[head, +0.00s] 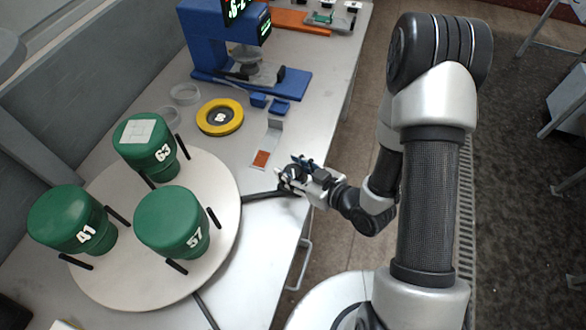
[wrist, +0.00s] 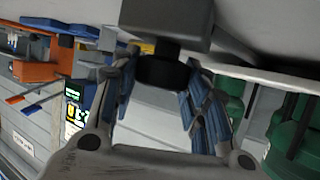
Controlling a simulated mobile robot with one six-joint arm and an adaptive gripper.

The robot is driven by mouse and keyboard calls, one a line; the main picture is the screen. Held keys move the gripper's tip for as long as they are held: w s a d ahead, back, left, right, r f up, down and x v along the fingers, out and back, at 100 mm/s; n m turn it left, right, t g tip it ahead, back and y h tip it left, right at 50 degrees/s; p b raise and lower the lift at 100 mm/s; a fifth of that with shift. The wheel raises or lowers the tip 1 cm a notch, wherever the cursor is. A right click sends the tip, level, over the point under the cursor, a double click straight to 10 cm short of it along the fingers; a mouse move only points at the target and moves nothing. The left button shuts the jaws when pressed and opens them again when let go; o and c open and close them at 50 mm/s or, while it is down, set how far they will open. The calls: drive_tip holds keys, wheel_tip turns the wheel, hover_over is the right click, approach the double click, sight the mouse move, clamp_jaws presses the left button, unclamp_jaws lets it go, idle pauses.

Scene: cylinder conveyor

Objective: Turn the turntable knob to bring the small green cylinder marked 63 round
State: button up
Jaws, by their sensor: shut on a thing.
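The round, pale turntable (head: 130,288) carries three green cylinders. The small green cylinder marked 63 (head: 135,150) stands at its far side, with a pale square on its top. A dark arm (head: 262,195) sticks out from the turntable's right edge toward the table edge. My gripper (head: 291,180) is at the outer end of that arm, shut on the dark knob (wrist: 160,72), which shows between the blue-padded fingers in the wrist view. In the head view my gripper hides the knob.
Green cylinders marked 41 (head: 68,222) and 57 (head: 172,226) share the turntable, with black upright pegs between them. Beyond are a yellow ring (head: 205,112), a clear ring (head: 184,94) and a blue machine with a display (head: 205,45). The table's right edge is beside my gripper.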

drive_tip(key=shift+m+t+p, duration=0.3)
drive_tip(key=shift+p, duration=0.1)
idle(1.0)
drive_tip(key=o, duration=1)
drive_tip(key=shift+h, duration=0.3)
drive_tip(key=shift+w+b, duration=0.1)
drive_tip(key=shift+b, duration=0.35)
